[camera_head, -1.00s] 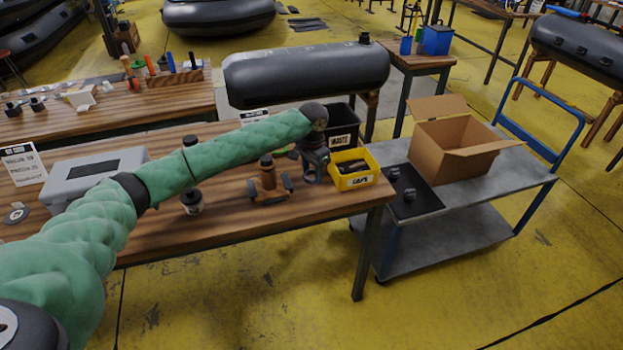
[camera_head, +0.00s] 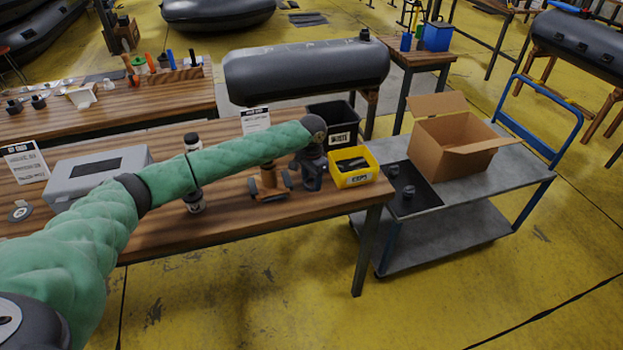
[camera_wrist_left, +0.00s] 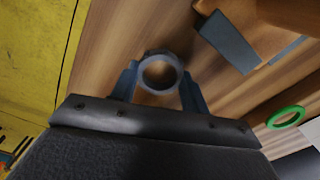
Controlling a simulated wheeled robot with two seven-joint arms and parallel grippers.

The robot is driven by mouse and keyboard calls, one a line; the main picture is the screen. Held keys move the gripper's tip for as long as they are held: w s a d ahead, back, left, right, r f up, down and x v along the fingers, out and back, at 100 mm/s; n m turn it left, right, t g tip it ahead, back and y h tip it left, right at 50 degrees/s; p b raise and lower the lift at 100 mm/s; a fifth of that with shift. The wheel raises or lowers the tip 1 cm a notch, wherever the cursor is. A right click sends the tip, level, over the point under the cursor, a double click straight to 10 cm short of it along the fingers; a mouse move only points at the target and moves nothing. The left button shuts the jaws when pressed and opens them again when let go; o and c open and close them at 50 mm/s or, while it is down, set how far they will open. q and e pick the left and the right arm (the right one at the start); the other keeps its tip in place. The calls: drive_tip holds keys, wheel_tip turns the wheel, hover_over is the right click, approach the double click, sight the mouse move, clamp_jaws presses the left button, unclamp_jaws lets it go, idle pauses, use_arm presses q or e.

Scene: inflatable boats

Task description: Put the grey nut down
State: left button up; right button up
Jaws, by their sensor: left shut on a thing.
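My left gripper (camera_head: 312,184) points down over the right end of the wooden workbench (camera_head: 225,222), between a wooden stand and a yellow bin. In the left wrist view its two blue-grey fingers (camera_wrist_left: 160,80) are shut on the grey nut (camera_wrist_left: 142,73), a ring with an open hole, gripped from both sides. Bare wood shows through and around the nut. I cannot tell whether the nut touches the bench. In the head view the nut is too small or hidden to make out. My right gripper is not in view.
The wooden stand (camera_head: 268,176) with grey pads is close left of the gripper. The yellow bin (camera_head: 354,180) is close right, a black waste bin (camera_head: 343,133) behind. A green ring (camera_wrist_left: 285,117) lies nearby in the wrist view. A cart (camera_head: 465,192) carries an open carton (camera_head: 450,150).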

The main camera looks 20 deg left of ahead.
use_arm(q)
drive_tip(key=shift+f, duration=0.2)
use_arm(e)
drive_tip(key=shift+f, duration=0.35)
use_arm(q)
drive_tip(key=o, duration=1)
drive_tip(key=shift+c, duration=0.2)
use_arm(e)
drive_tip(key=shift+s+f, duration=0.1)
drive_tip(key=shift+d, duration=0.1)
use_arm(q)
drive_tip(key=shift+r, duration=0.2)
wheel_tip(320, 180, up, 12)
drive_tip(key=b, duration=0.2)
drive_tip(key=shift+r+b, duration=0.15)
drive_tip(key=shift+b, duration=0.2)
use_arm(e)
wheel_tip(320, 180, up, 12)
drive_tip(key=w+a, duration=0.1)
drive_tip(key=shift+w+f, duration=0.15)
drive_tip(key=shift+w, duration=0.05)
